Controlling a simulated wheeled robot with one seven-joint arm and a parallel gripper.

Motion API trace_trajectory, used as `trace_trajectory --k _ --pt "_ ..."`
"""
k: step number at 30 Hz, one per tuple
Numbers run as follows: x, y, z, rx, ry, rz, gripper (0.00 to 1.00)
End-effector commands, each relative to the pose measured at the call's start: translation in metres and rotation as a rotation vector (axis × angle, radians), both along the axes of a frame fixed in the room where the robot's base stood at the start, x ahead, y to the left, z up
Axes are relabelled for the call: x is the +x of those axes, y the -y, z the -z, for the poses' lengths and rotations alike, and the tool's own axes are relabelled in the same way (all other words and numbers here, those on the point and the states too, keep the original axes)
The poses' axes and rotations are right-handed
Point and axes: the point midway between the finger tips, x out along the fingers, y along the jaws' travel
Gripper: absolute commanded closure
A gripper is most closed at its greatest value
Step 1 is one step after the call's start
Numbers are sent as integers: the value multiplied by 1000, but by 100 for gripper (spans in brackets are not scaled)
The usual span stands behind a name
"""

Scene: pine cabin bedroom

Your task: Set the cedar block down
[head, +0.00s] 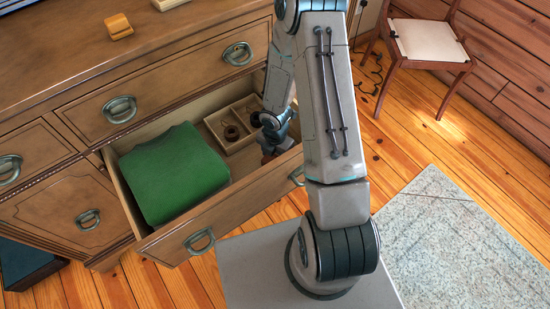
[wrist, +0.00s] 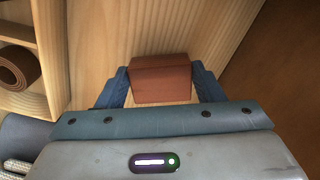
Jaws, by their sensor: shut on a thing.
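The cedar block (wrist: 160,80) is a reddish-brown block between the two blue fingers of my gripper (wrist: 160,88) in the wrist view. My gripper is shut on it. Pale wood of the open drawer (wrist: 100,45) lies behind and around it. In the head view my gripper (head: 270,148) is down in the right part of the open drawer (head: 172,238), beside the divided tray (head: 214,122). The block is mostly hidden there by the gripper. I cannot tell whether the block touches the drawer floor.
A green folded cloth (head: 172,175) fills the drawer's left part. Brown coils (head: 231,132) sit in the tray; one coil (wrist: 18,68) shows in the wrist view. A chair (head: 430,40) stands back right.

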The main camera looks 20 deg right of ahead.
Motion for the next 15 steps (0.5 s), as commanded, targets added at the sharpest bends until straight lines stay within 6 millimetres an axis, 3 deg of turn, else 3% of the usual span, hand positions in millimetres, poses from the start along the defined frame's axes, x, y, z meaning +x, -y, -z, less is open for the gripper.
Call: trace_trajectory --k 3,14,15 --pt "-1 0 17 -1 -2 -1 61" --pt "0 0 20 -1 -1 1 61" --pt "0 0 19 -1 -1 1 28"
